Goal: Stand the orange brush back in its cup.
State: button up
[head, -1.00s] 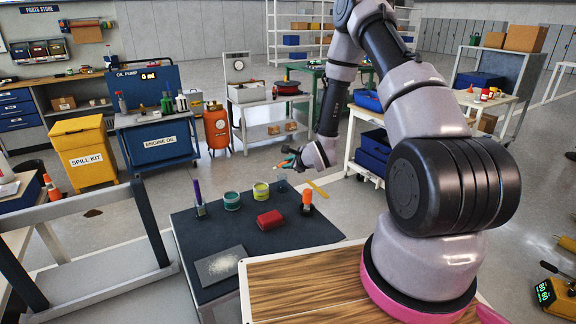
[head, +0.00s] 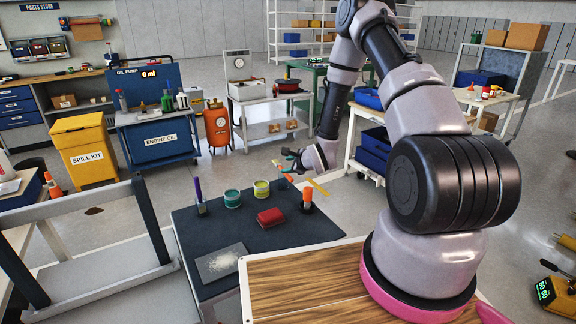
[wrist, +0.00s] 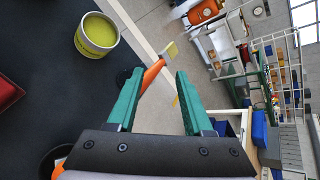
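The orange brush (wrist: 153,73) shows in the wrist view as an orange handle with a pale yellow tip up and to the right. It lies between the teal fingers of my gripper (wrist: 160,73), nearer the left one, with clear space on its right. Contact with the left finger is unclear.
The dark table (head: 250,235) holds a purple-handled item (head: 198,190), a teal pot (head: 232,198), a yellow-green pot (head: 261,189), a red block (head: 270,217) and an orange-topped holder (head: 307,198). A speckled grey plate (head: 220,263) lies at the front. Floor is open beyond.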

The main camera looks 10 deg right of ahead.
jog(key=shift+r, duration=0.55)
jog(key=v, duration=1.2)
jog(key=s+d+r+n+g+h, duration=0.1)
jog(key=d+r+n, duration=0.15)
jog(key=r, duration=0.45)
jog(key=s+d+r+n+h, duration=0.1)
jog(key=s+r+n+h, duration=0.1)
jog(key=r+n, duration=0.35)
jog(key=s+d+r+n+g+h, duration=0.1)
jog(key=d+r, duration=0.1)
jog(key=r, duration=0.6)
jog(key=s+a+r+n+g+y, duration=0.1)
jog(key=s+a+r+n, duration=0.1)
jog(key=s+r+n, duration=0.2)
jog(key=s+a+r+n+g+y, duration=0.1)
jog(key=s+r+n, duration=0.4)
jog(key=s+r, duration=0.6)
jog(key=s+a, duration=0.1)
jog(key=s, duration=0.5)
jog(key=shift+s+r, duration=0.2)
jog(key=shift+s, duration=0.2)
